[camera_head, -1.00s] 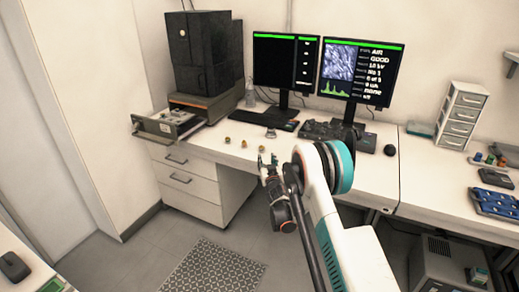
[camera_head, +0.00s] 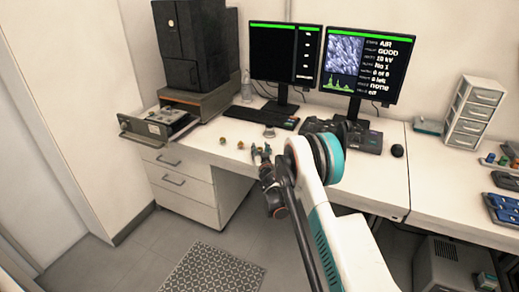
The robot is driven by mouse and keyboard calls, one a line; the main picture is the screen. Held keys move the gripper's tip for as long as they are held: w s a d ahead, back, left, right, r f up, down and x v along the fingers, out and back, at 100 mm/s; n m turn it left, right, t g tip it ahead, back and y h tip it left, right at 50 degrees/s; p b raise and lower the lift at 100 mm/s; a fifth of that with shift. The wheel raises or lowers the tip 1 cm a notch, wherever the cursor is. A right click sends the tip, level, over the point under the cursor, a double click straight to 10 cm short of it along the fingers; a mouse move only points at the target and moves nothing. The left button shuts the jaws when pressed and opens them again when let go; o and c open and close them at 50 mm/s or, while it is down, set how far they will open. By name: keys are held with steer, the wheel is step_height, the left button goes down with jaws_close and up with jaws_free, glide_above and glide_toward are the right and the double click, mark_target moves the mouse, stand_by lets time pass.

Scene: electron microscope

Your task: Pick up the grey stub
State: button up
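My gripper (camera_head: 261,151) is over the front edge of the white desk, at the middle of the view. Its two fingers point away from me and look apart, with nothing clearly seen between them. A small grey, silvery object (camera_head: 269,131) stands on the desk just beyond the fingertips, in front of the keyboard. It may be the grey stub, but it is too small to be sure. Two small brass-coloured pieces, one at the left (camera_head: 222,140) and one nearer the gripper (camera_head: 240,145), sit on the desk to the left of the fingers.
The microscope (camera_head: 195,45) stands at the left back, with its open drawer (camera_head: 155,126) sticking out. A keyboard (camera_head: 262,117), two monitors and a dark control panel (camera_head: 345,135) lie behind the gripper. A white drawer tower (camera_head: 474,112) and blue tray (camera_head: 505,209) are at the right.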

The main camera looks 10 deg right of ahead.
steer(key=shift+s+r, duration=0.1)
steer(key=shift+r, duration=0.05)
steer(key=shift+c, duration=0.3)
steer(key=c, duration=0.7)
